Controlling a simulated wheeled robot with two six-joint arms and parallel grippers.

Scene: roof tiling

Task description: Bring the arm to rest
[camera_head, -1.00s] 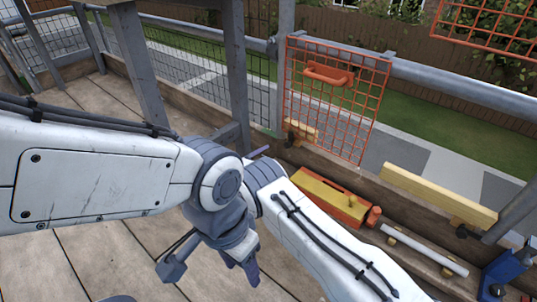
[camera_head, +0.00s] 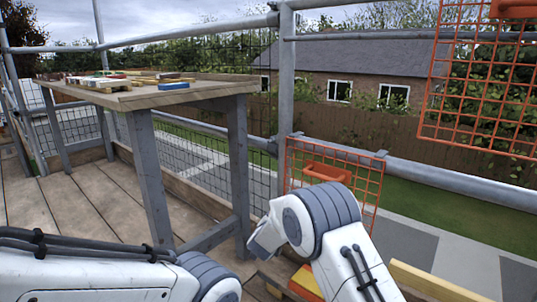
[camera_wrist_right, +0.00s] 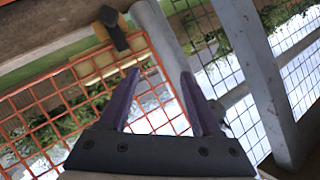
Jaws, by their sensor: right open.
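My right gripper (camera_wrist_right: 159,77) shows in the right wrist view with its two purple fingers spread apart and nothing between them. In the head view my right arm (camera_head: 325,235) is bent at lower right, and its gripper does not show there. My left arm (camera_head: 90,275) lies along the bottom left of the head view. Its gripper is outside the picture.
A wooden table (camera_head: 165,95) with several small pieces stands at left on grey legs. An orange mesh panel (camera_head: 365,190) hangs on the railing behind my right arm. A yellow beam (camera_head: 435,282) lies at lower right. Planks at left are clear.

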